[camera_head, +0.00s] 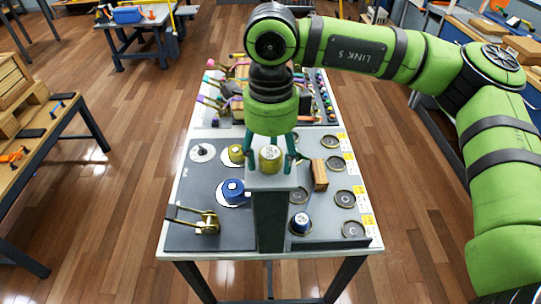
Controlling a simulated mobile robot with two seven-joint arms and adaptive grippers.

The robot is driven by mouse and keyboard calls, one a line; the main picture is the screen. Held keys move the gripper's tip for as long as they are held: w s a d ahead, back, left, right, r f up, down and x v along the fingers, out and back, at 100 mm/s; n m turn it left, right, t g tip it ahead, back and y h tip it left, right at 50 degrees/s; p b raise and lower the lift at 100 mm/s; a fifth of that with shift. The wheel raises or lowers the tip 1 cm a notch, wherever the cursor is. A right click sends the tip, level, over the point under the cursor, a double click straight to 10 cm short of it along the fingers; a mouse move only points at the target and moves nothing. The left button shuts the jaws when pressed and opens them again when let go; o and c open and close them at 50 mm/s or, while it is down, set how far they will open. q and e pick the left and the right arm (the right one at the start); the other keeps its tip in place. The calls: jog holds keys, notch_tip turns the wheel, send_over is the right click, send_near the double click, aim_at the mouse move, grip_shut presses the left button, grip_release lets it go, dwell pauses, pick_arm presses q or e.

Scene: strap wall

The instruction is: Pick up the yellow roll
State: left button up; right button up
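A yellow roll (270,160) stands upright at the top of a grey divider (271,182) in the middle of the table. My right gripper (269,162) points down over it, with its teal fingers apart, one on each side of the roll. Gaps show between the fingers and the roll, so it looks open. Another yellow roll (236,154) sits on a white disc on the dark left-hand board. My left gripper is not in view.
A blue roll (233,189) and a brass clamp (206,222) lie on the left board. On the right board are another blue roll (301,223), a wooden block (319,176) and several round recesses. Coloured straps (214,88) fill the far end.

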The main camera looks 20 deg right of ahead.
jog(key=c, duration=0.7)
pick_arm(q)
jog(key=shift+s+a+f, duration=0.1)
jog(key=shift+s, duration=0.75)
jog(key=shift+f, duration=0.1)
pick_arm(e)
jog(key=shift+r, duration=0.15)
